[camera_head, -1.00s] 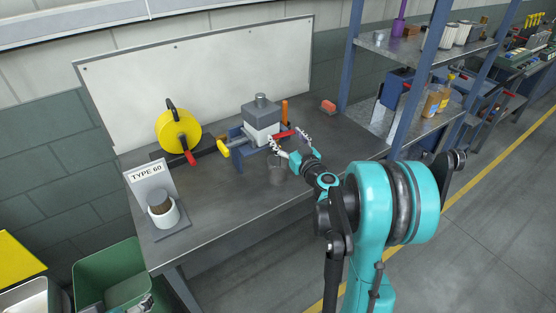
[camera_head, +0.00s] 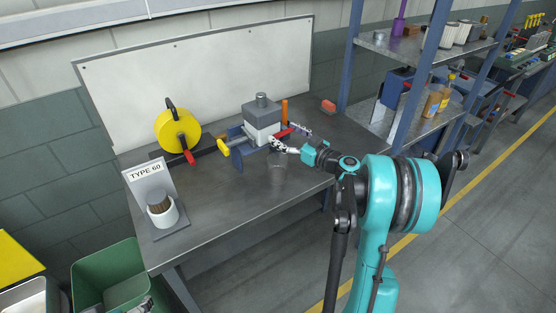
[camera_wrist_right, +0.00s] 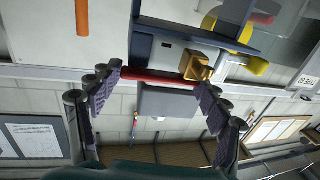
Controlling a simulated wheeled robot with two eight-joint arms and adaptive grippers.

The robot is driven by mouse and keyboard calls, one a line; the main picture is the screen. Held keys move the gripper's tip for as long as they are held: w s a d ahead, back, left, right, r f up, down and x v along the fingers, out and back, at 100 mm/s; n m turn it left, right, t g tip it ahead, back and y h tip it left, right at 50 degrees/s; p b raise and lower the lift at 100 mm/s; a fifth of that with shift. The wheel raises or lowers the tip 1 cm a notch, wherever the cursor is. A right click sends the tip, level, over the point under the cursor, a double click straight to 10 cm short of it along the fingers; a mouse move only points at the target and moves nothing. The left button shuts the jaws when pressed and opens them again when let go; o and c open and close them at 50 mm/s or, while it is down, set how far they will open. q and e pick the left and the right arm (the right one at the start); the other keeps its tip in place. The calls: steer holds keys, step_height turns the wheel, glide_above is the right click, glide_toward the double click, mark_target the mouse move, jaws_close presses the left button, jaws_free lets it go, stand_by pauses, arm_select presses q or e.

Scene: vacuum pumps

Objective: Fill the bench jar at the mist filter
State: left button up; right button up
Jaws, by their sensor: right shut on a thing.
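The mist filter seems to be the grey box-shaped unit (camera_head: 262,120) on a blue stand at the back of the bench. A red lever (camera_head: 284,133) is at its right side and a yellow knob (camera_head: 224,148) at its left. A clear jar (camera_head: 277,174) stands upright on the bench in front of the unit; its contents cannot be made out. My right gripper (camera_head: 290,137) is at the unit, shut on the red lever, with its fingers spread wide at either end. The red lever (camera_wrist_right: 158,78) lies between the fingertips in the wrist view.
A yellow reel-like device (camera_head: 178,136) and a "TYPE 60" sign (camera_head: 144,172) with a white cup (camera_head: 163,215) are on the left of the bench. An orange upright cylinder (camera_head: 285,111) and a red block (camera_head: 328,106) are behind. Blue-framed shelves (camera_head: 420,85) stand at right.

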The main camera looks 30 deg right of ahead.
steer(key=shift+w+y, duration=0.15)
steer(key=shift+y, duration=0.15)
steer(key=shift+w+n+g+y, duration=0.1)
steer(key=shift+n+g+y, duration=0.2)
steer(key=shift+n+y, duration=0.3)
steer(key=o, duration=1.2)
steer(key=shift+w+a+f, duration=0.1)
steer(key=shift+s, duration=0.2)
steer(key=shift+v, duration=0.9)
steer(key=v, duration=0.6)
steer(key=shift+b, duration=0.35)
